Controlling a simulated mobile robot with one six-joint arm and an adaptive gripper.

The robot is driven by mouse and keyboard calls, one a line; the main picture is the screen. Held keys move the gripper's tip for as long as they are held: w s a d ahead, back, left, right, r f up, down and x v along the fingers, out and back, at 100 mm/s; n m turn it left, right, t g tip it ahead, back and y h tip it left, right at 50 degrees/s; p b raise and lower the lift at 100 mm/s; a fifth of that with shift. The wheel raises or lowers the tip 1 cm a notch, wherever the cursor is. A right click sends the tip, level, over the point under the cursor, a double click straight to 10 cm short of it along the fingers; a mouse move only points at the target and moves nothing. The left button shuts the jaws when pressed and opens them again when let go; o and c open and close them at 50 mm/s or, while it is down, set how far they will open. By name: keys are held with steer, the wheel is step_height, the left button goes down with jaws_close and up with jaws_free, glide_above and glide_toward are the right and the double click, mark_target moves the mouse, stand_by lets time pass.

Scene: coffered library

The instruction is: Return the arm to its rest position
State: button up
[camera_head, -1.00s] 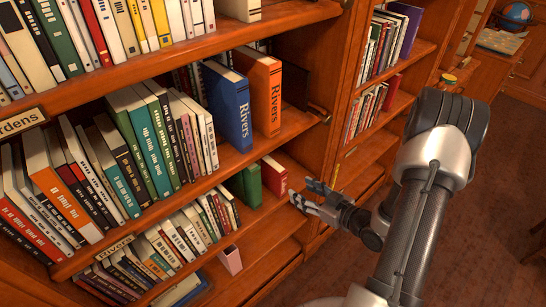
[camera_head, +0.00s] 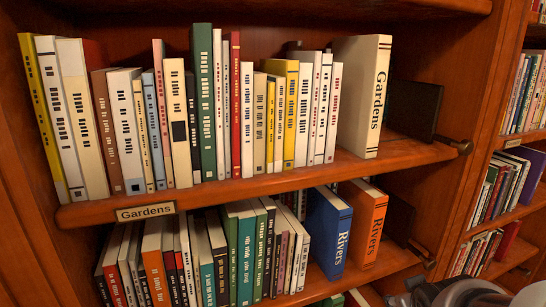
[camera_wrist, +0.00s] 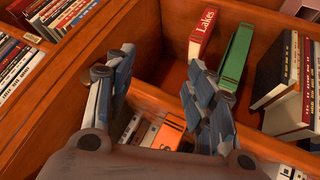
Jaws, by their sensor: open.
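My gripper (camera_wrist: 160,68) is open in the wrist view, its two fingers spread apart with nothing held between them. Behind the fingers is a wooden shelf with a red book marked Lakes (camera_wrist: 208,30) and a green book (camera_wrist: 236,56); the right finger partly covers the view near them. An orange book (camera_wrist: 172,134) shows below, between the fingers. In the head view only a grey part of my arm (camera_head: 465,292) shows at the bottom right corner; the gripper is outside that view.
The upper shelf (camera_head: 270,188) holds a row of books, ending in a large white Gardens book (camera_head: 362,97) and a dark bookend (camera_head: 412,108). Below stand a blue Rivers book (camera_head: 327,232) and an orange one (camera_head: 368,226). More bookshelves stand at right.

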steer(key=s+a+r+m+g+y, duration=0.1)
steer(key=s+a+r, duration=0.1)
steer(key=s+a, duration=0.5)
steer(key=s+a+r+g+y, duration=0.2)
steer(key=s+a, duration=0.5)
steer(key=s, duration=0.5)
steer(key=shift+a+r+m, duration=0.35)
steer(key=shift+r+m, duration=0.05)
steer(key=shift+r, duration=0.3)
